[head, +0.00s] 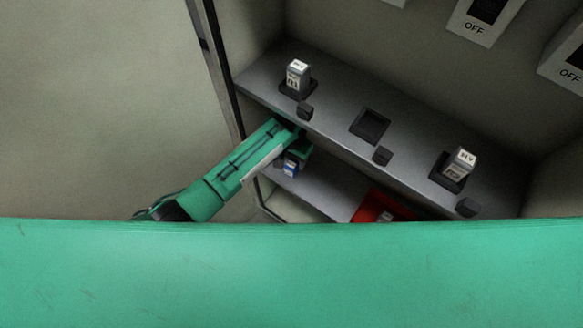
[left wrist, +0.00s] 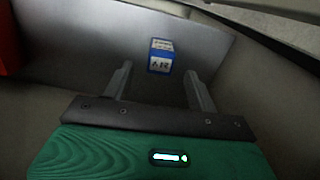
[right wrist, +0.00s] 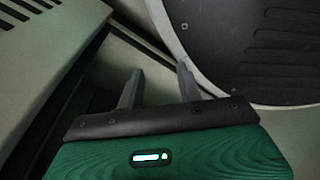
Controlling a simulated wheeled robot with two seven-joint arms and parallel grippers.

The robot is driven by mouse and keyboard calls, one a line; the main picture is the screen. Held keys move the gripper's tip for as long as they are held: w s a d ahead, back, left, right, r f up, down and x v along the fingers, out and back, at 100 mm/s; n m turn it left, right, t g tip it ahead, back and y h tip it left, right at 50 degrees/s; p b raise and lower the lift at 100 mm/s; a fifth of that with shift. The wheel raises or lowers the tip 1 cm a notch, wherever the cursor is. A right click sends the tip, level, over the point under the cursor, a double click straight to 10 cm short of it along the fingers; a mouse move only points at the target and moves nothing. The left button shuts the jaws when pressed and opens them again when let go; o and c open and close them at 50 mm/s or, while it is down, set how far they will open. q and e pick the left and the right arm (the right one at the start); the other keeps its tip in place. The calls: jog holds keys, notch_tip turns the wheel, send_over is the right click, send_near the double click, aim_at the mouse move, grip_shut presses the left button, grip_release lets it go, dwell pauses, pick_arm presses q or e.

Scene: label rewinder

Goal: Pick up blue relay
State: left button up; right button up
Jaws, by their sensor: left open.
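The blue relay (head: 291,168) is a small blue and white block on the lower shelf, partly hidden by my left gripper in the head view. In the left wrist view the blue relay (left wrist: 161,56) stands on the grey surface, just ahead of and between the fingertips. My left gripper (left wrist: 159,70) is open, with one finger on each side of the line to the relay and nothing held. My right gripper (right wrist: 160,72) shows only in its own wrist view, with its fingers apart and nothing between them.
The upper shelf (head: 335,112) carries two white-topped relays, at left (head: 298,75) and right (head: 459,163), with an empty socket (head: 370,124) between them. A red tray (head: 372,207) sits on the lower shelf to the right. Cabinet walls stand close around my left arm.

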aim_at(292, 164)
pick_arm(q)
notch_tip(292, 164, down, 6)
jog(key=shift+r, duration=0.2)
jog(key=shift+f, duration=0.25)
jog(key=c, duration=1.1)
pick_arm(e)
jog(key=shift+w+a+r, duration=0.25)
jog(key=shift+w+r, duration=0.15)
jog(key=shift+w, duration=0.3)
